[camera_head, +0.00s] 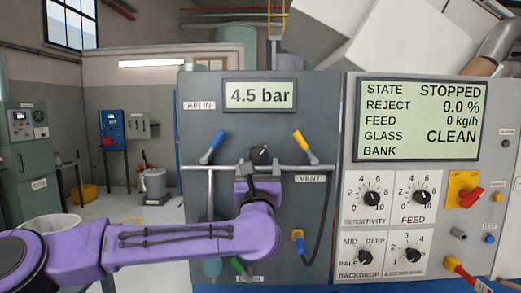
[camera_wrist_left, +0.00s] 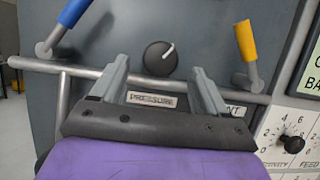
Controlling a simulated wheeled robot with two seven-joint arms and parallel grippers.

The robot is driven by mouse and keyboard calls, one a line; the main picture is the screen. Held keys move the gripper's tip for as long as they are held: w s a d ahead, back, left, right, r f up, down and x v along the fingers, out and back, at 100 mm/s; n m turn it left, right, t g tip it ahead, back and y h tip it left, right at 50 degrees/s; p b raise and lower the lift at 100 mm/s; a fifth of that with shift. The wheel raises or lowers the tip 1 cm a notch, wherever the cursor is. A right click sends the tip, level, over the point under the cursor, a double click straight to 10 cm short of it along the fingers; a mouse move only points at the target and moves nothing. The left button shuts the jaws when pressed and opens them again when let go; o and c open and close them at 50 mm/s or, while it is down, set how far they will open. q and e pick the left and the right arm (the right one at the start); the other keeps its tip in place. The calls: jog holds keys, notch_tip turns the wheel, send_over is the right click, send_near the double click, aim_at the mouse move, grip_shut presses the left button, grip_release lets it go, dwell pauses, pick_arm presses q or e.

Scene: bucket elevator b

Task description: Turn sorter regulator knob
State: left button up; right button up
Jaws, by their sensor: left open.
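The black round regulator knob (camera_head: 261,154) sits on the grey panel below the display reading 4.5 bar. In the left wrist view the knob (camera_wrist_left: 160,58) shows a white pointer line aimed to the upper right. My left gripper (camera_head: 259,172) comes up from below, just under the knob in the head view, and partly hides the panel. In the left wrist view my left gripper (camera_wrist_left: 161,80) is open, with one finger on each side of the knob's lower area and nothing between them. Contact with the knob cannot be told. My right gripper is not in view.
A blue-handled valve (camera_head: 212,147) stands left of the knob and a yellow-handled valve (camera_head: 305,147) right. A control panel with dials and a screen (camera_head: 420,120) stands to the right.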

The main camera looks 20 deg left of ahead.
aim_at(260, 158)
pick_arm(q)
jog(key=p+x, duration=0.1)
jog(key=x, duration=0.2)
jog(key=shift+w+a, duration=0.15)
jog(key=shift+w, duration=0.55)
jog(key=shift+s, duration=0.1)
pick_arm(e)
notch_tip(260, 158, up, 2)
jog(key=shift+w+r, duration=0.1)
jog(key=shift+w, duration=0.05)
pick_arm(q)
jog(key=c, duration=1)
jog(key=n+y+b, duration=0.1)
jog(key=b, duration=0.1)
jog(key=n+b, duration=0.2)
jog(key=shift+f+g+y+b, duration=0.35)
jog(key=shift+f+g+y, duration=0.05)
jog(key=shift+r+n+b, duration=0.1)
jog(key=shift+n+b, duration=0.25)
jog(key=shift+n, duration=0.15)
jog(key=shift+r+y, duration=0.2)
jog(key=shift+y, duration=0.2)
jog(key=shift+r+n, duration=0.1)
jog(key=shift+n, duration=0.2)
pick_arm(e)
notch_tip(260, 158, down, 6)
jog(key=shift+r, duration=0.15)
